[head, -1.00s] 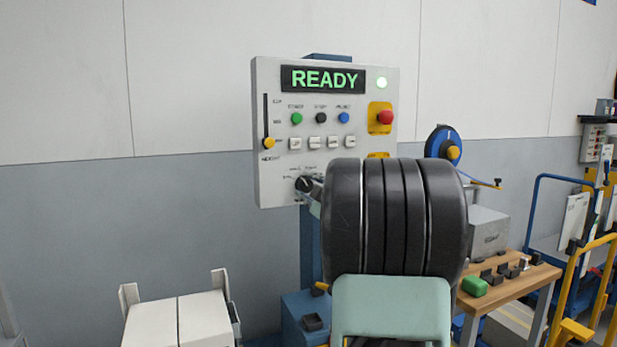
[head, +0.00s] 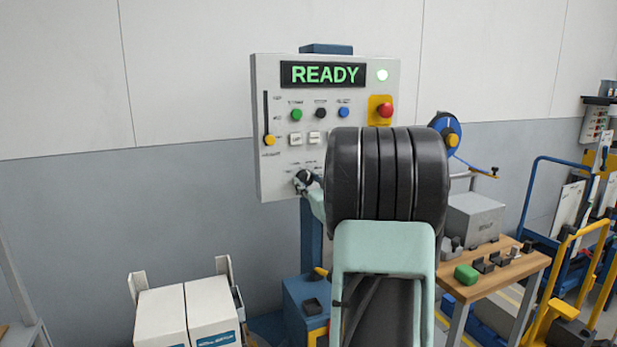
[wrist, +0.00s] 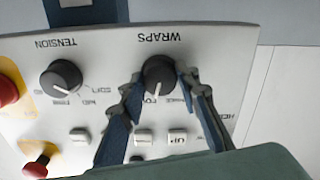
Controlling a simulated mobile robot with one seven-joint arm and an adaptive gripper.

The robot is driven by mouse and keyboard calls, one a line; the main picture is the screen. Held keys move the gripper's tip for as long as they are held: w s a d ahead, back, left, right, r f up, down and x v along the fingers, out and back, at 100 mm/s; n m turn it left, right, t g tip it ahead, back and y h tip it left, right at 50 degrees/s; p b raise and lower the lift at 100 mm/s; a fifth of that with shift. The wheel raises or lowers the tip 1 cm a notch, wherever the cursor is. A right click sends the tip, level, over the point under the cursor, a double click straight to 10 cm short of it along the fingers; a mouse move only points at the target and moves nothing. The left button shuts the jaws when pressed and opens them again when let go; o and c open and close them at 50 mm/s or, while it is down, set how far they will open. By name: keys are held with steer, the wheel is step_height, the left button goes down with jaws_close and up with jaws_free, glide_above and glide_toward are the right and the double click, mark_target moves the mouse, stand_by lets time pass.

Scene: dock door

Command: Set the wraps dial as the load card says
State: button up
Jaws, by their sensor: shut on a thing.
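The wraps dial (wrist: 158,73) is a dark round knob with a pale pointer line, on the grey control panel (head: 268,110). The wrist view shows it upside down, under the word WRAPS. My gripper (wrist: 160,84) has one finger on each side of the knob and is shut on it. In the head view my gripper (head: 304,181) is at the panel's lower edge and covers most of the dial. The pointer's exact setting and the small marks around it are too unclear to read. I cannot make out a load card.
The tension dial (wrist: 61,79) is beside the wraps dial. A red stop button (head: 384,110), a yellow-knobbed slider (head: 269,140) and several buttons share the panel. The display (head: 323,74) reads READY. White boxes (head: 212,312) stand lower left; a wooden bench (head: 520,268) is right.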

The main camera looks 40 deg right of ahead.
steer(key=shift+m, duration=0.4)
steer(key=o, duration=1.2)
steer(key=shift+c, duration=0.2)
steer(key=shift+s, duration=0.15)
steer(key=v, duration=1.1)
steer(key=shift+s, duration=0.4)
steer(key=shift+w+a, duration=0.1)
